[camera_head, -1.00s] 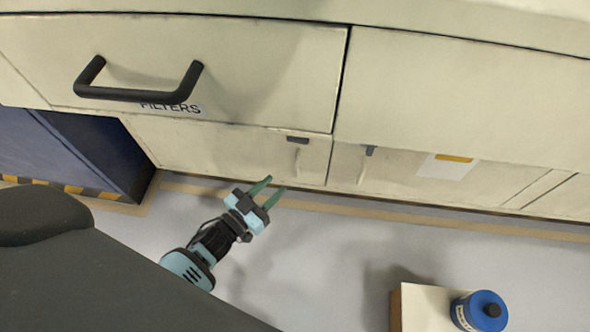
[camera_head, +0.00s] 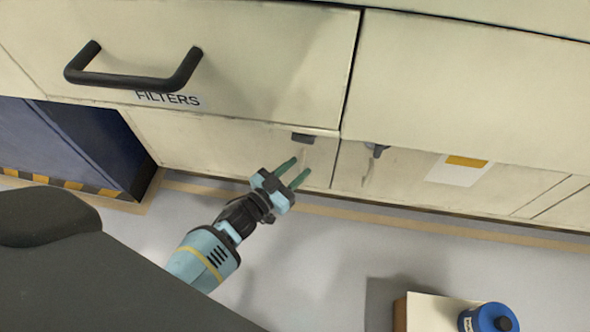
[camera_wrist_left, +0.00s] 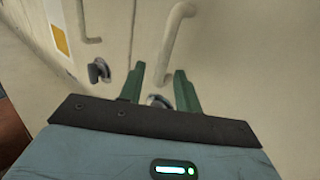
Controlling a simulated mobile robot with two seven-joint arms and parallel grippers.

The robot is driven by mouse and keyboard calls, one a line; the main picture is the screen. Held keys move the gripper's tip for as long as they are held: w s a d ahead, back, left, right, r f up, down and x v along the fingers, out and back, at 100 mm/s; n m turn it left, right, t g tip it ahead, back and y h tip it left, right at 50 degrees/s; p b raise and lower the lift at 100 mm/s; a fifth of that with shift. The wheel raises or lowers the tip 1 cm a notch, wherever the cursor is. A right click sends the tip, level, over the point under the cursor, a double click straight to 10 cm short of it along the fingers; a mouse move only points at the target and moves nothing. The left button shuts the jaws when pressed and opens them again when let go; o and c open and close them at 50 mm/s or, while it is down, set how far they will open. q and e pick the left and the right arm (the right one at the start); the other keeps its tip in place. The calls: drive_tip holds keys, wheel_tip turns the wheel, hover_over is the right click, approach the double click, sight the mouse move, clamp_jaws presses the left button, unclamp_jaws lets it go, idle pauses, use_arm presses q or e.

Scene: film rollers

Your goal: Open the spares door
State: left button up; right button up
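No spares label is readable. Two cream lower doors meet at a seam: the left door (camera_head: 220,148), under the drawer marked FILTERS, and the right door (camera_head: 410,185). Each has a slim pale handle; the left door's handle (camera_head: 303,161) also shows in the left wrist view (camera_wrist_left: 175,33). A dark catch (camera_head: 303,138) sits above it. Both doors look closed. My left gripper (camera_head: 298,168) is open and empty, its green fingers pointing at the left door's handle. In the left wrist view the fingers (camera_wrist_left: 160,72) are near this handle, apparently not around it. My right gripper is not in view.
The FILTERS drawer has a large black handle (camera_head: 130,78). The right door's handle (camera_head: 368,172) and catch (camera_head: 377,150) are close by, beside a white and yellow label (camera_head: 458,170). A blue canister (camera_head: 487,320) stands on a pale box.

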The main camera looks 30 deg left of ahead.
use_arm(q)
drive_tip(key=c, duration=0.6)
clamp_jaws()
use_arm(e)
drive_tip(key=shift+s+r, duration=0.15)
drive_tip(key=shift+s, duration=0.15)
